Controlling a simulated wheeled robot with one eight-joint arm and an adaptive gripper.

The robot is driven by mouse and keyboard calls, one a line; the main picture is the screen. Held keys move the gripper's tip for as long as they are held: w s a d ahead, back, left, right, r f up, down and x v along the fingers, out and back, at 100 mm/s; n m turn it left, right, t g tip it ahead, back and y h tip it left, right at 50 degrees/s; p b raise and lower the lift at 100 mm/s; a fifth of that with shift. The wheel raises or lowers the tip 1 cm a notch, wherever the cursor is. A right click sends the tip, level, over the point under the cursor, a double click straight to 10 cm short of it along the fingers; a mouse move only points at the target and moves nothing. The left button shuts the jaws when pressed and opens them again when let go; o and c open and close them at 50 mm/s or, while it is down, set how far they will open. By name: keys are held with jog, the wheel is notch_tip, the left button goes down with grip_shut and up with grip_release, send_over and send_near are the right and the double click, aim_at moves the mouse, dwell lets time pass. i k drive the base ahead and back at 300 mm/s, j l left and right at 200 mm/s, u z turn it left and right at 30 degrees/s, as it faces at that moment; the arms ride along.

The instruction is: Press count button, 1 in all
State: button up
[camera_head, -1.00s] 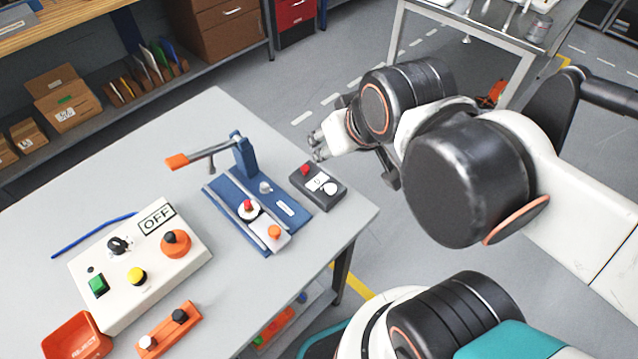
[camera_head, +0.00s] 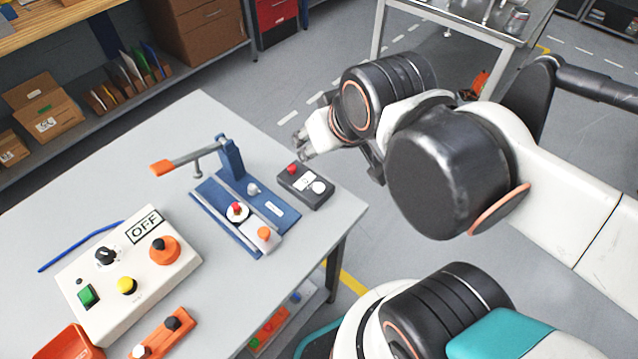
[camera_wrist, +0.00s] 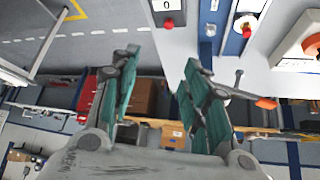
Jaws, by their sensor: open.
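The dark grey counter box (camera_head: 306,193) lies near the right edge of the table in the head view. It has a red button (camera_head: 292,169), a small white display and a round white button (camera_head: 319,187). In the wrist view part of the box (camera_wrist: 158,19) shows at the top edge, with its display reading 0 and the red button (camera_wrist: 168,22). No label tells which button counts. My gripper (camera_head: 302,145) is just beyond the box, apart from it. In the wrist view my gripper (camera_wrist: 165,60) has its fingers spread, with nothing between them.
A blue fixture (camera_head: 213,200) with an orange-handled lever (camera_head: 195,160) stands left of the box. A white control panel (camera_head: 95,310) marked OFF, an orange two-button block (camera_head: 158,336) and a red bin (camera_head: 68,343) are further left. The table's right edge is close to the box.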

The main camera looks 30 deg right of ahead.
aim_at(318, 187)
jog(key=k+j+z, duration=0.2)
jog(key=k+z, duration=0.15)
jog(key=k+j+z, duration=0.15)
jog(key=k+z, duration=0.5)
